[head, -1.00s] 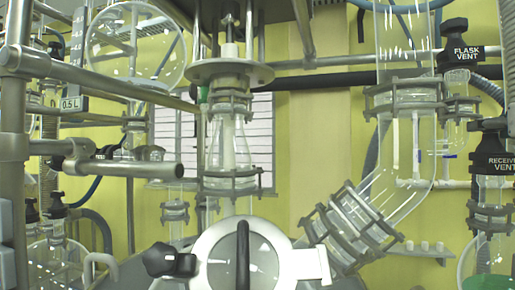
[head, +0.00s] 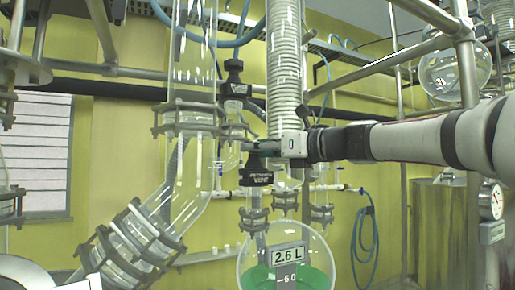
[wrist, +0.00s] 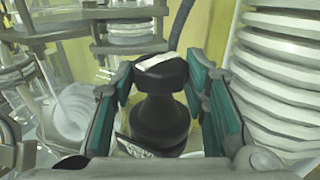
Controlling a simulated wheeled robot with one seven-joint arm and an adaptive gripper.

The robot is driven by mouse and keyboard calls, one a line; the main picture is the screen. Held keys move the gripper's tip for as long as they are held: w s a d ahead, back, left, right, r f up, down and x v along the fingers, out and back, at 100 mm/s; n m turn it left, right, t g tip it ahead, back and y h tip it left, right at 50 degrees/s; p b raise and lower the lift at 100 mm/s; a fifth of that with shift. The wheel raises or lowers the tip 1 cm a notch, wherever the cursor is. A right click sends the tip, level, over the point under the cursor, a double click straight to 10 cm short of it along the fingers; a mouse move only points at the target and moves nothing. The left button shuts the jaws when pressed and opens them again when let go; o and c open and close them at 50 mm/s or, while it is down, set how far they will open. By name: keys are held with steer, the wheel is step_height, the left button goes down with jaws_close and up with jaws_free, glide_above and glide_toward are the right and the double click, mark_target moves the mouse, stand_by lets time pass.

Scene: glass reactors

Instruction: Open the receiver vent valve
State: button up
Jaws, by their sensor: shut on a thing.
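The receiver vent valve (head: 256,170) is a black knob with a label, standing upright on a glass neck above the round receiver flask (head: 300,240). My gripper (head: 256,147) comes in from the right, level, and is shut on the knob's top. In the wrist view the black knob (wrist: 160,110) sits between the green-padded fingers of my gripper (wrist: 160,82). A pale stripe runs slantwise across the knob's top. Part of the knob's top is hidden by the fingers in the head view.
The black flask vent valve (head: 234,75) stands just left and above. A coiled glass condenser (head: 285,65) rises close behind my gripper. A bent glass pipe (head: 190,185) is at the left. A steel drum (head: 440,230) and metal posts are at the right.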

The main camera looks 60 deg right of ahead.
steer(key=shift+r, duration=0.1)
steer(key=o, duration=1.1)
steer(key=shift+o, duration=0.2)
steer(key=shift+h, duration=0.3)
